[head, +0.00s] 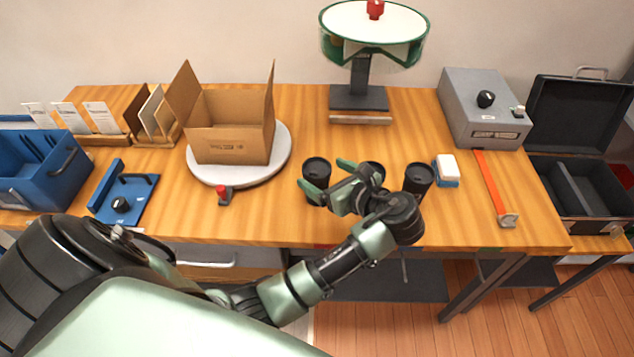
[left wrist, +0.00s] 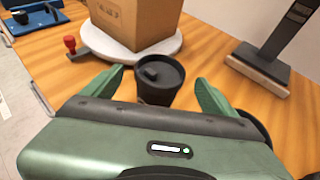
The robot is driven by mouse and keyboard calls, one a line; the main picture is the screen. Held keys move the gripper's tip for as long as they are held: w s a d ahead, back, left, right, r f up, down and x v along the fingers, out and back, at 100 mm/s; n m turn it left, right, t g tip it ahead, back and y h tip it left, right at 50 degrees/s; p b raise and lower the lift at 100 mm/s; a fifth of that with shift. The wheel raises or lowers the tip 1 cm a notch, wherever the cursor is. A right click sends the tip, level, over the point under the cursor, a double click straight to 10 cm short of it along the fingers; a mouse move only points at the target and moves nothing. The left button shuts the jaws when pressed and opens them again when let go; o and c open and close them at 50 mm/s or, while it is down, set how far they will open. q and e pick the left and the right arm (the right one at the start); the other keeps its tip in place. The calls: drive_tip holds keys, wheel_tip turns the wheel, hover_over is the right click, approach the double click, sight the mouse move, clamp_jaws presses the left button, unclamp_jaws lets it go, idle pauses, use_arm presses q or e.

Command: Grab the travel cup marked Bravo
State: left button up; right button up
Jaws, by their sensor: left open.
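Three black lidded travel cups stand in a row on the wooden table: a left cup (head: 316,171), a middle cup (head: 374,169) partly hidden behind my gripper, and a right cup (head: 419,179). I cannot read a Bravo mark on any of them. My left gripper (head: 328,177) is open, with its green fingers pointing at the left cup. In the left wrist view, a black cup (left wrist: 160,82) stands upright between the open fingers (left wrist: 159,76), with gaps on both sides. My right gripper is not in view.
An open carton (head: 233,140) sits on a round white turntable (head: 280,160), with a small red-topped object (head: 223,194) in front. A stand (head: 359,97) is behind the cups. A white-and-blue block (head: 446,170) and an orange strip (head: 492,185) lie to the right.

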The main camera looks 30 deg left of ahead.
sight(310, 166)
use_arm(q)
drive_tip(key=p+x, duration=0.1)
drive_tip(key=x, duration=0.5)
drive_tip(key=shift+a, duration=0.2)
drive_tip(key=shift+w+a+f, duration=0.1)
drive_tip(key=shift+f, duration=0.05)
drive_tip(key=c, duration=0.9)
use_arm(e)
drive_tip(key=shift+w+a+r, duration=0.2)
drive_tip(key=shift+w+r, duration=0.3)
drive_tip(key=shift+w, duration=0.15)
